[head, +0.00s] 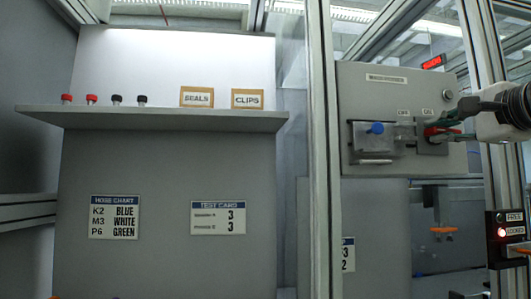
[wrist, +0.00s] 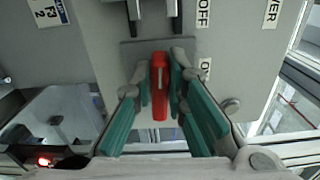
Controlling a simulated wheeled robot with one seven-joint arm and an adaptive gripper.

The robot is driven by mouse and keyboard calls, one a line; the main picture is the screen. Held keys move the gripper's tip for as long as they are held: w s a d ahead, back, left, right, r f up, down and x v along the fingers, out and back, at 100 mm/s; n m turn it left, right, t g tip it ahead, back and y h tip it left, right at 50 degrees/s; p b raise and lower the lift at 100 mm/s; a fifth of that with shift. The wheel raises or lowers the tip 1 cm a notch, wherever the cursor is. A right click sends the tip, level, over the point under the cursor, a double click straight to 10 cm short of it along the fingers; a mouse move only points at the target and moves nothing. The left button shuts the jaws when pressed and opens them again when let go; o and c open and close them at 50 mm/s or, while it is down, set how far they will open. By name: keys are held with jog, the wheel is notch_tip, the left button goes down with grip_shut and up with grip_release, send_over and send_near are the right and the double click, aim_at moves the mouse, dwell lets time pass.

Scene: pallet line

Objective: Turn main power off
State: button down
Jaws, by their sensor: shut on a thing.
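A red switch handle (wrist: 159,85) sits on a dark plate on the grey power box. In the wrist view it points along the picture's vertical. My gripper (wrist: 160,98) is shut on the handle, with a teal finger on each side. In the head view my gripper (head: 445,130) reaches in from the right and mostly hides the handle (head: 431,131). The grey power box (head: 365,95) hangs behind the frame post. A label reading OFF (wrist: 203,13) shows in the wrist view; a second label (wrist: 206,68) beside the handle is partly hidden.
A blue knob (head: 376,128) on a clear-fronted bracket sits left of the handle. A metal post (head: 322,150) stands left of the box. A FREE/LOCKED panel (head: 506,238) with its red lamp lit is at lower right. A shelf (head: 150,118) with SEALS and CLIPS signs is at left.

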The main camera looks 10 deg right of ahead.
jog(key=shift+f+n+b, duration=0.15)
jog(key=shift+n+b, duration=0.35)
jog(key=shift+n, duration=0.1)
jog(key=c, duration=1.6)
grip_release()
jog(key=shift+w, duration=0.1)
jog(key=s, duration=1.2)
jog(key=shift+d, duration=0.2)
